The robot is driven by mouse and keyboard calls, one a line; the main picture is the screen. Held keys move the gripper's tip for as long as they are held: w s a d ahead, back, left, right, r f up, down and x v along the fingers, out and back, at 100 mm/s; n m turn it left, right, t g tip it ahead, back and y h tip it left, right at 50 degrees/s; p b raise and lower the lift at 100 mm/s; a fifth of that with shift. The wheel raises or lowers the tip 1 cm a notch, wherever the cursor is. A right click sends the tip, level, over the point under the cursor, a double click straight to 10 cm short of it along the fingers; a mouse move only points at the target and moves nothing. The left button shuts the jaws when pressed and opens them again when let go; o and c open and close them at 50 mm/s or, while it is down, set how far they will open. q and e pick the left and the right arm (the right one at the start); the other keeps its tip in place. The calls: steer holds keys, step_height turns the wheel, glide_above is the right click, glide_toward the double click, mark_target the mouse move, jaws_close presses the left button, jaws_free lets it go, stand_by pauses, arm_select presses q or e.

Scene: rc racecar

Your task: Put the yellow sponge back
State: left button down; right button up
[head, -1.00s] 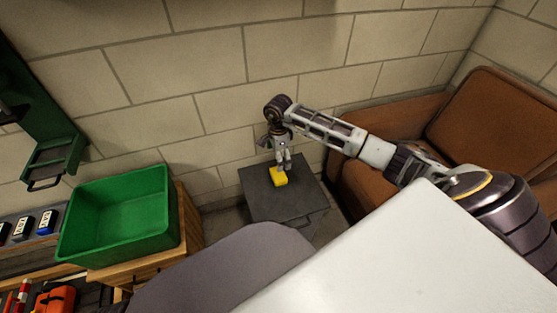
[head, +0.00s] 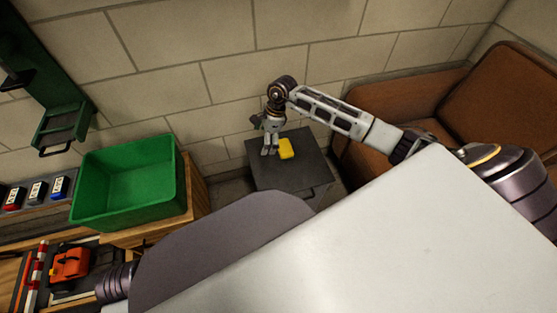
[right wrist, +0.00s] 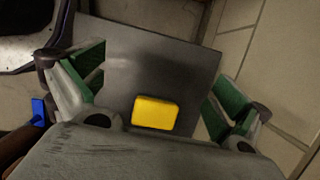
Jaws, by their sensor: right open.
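The yellow sponge (head: 287,149) lies on top of a small dark grey cabinet (head: 290,174) by the wall. My right gripper (head: 270,151) is just left of the sponge in the head view, pointing down. In the right wrist view the sponge (right wrist: 155,113) shows between the spread green-padded fingers of the gripper (right wrist: 155,95), nearer the palm edge. The right gripper is open and holds nothing. Its exact height above the cabinet top is hard to tell. My left gripper is not seen.
A green bin (head: 128,182) stands on a wooden stand left of the cabinet. A brown armchair (head: 490,110) is to the right. A block wall (head: 230,50) is close behind. An orange item (head: 70,263) lies at lower left.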

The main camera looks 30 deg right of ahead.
steer(key=s+a+r+m+t+y, duration=0.15)
steer(key=a+r+y, duration=0.25)
steer(key=a, duration=0.5)
steer(key=a+r+m+t+y, duration=0.1)
steer(key=a+r+m+y, duration=0.2)
steer(key=a, duration=0.6)
step_height(320, 180, up, 12)
steer(key=w+a+m+t+y, duration=0.1)
steer(key=w+m+t+y, duration=0.25)
steer(key=m+t, duration=0.85)
steer(key=s+d+f+m+h, duration=0.2)
steer(key=d+f+m+h, duration=0.4)
steer(key=m, duration=0.6)
steer(key=s+d+f+m+h, duration=0.25)
steer(key=d+m+h, duration=0.5)
steer(key=m, duration=0.45)
steer(key=s+a+f+m+g, duration=0.1)
steer(key=s+f+m+g, duration=0.3)
steer(key=s, duration=0.6)
steer(key=s+a+f+m+g+y, duration=0.1)
steer(key=s+f+m+g, duration=0.3)
steer(key=s+f+g, duration=0.4)
steer(key=shift+s+a+f, duration=0.3)
steer(key=shift+s+f, duration=0.45)
steer(key=shift+s, duration=1.05)
